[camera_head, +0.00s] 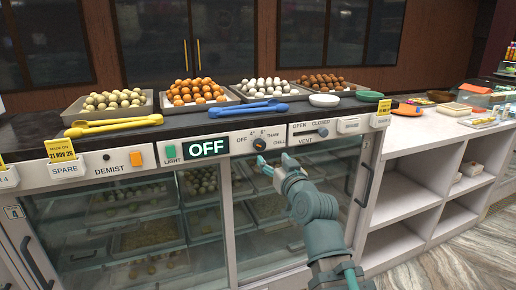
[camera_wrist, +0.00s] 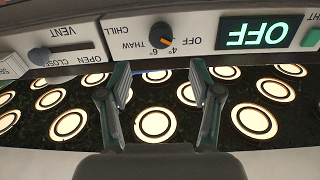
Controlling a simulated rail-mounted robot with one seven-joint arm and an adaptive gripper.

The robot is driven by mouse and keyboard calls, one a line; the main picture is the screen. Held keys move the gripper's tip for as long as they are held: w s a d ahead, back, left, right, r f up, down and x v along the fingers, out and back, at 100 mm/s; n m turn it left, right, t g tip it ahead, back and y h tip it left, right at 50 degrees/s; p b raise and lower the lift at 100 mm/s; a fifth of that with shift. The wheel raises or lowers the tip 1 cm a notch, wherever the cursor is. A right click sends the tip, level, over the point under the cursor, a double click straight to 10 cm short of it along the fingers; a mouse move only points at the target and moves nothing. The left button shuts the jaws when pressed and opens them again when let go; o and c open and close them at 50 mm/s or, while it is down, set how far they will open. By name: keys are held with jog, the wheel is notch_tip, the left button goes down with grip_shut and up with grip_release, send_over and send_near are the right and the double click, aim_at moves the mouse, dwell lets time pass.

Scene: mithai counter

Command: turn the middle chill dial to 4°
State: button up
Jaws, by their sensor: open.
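The chill dial (camera_head: 260,143) is a small dark round knob with an orange mark on the white front panel, beside the OFF display (camera_head: 207,147). In the wrist view, which is upside down, the dial (camera_wrist: 161,37) sits among the labels OFF, 4°, 6° and THAW. The orange mark's exact setting is hard to read. The display (camera_wrist: 258,32) shows OFF there too. My gripper (camera_head: 274,163) is open just below and in front of the dial. In the wrist view my gripper (camera_wrist: 160,95) has its fingers apart, with nothing between them; the dial is beyond the tips.
A vent slider (camera_head: 323,132) lies right of the dial and an orange demist switch (camera_head: 136,158) lies left. Glass doors of the case stand below the panel. Blue tongs (camera_head: 258,108) and sweet trays (camera_head: 198,96) rest on the counter above.

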aim_at(261, 147)
jog(key=p+x, duration=0.1)
jog(key=x, duration=0.9)
jog(key=shift+a, duration=0.15)
jog(key=shift+c, duration=0.2)
jog(key=c, duration=1.1)
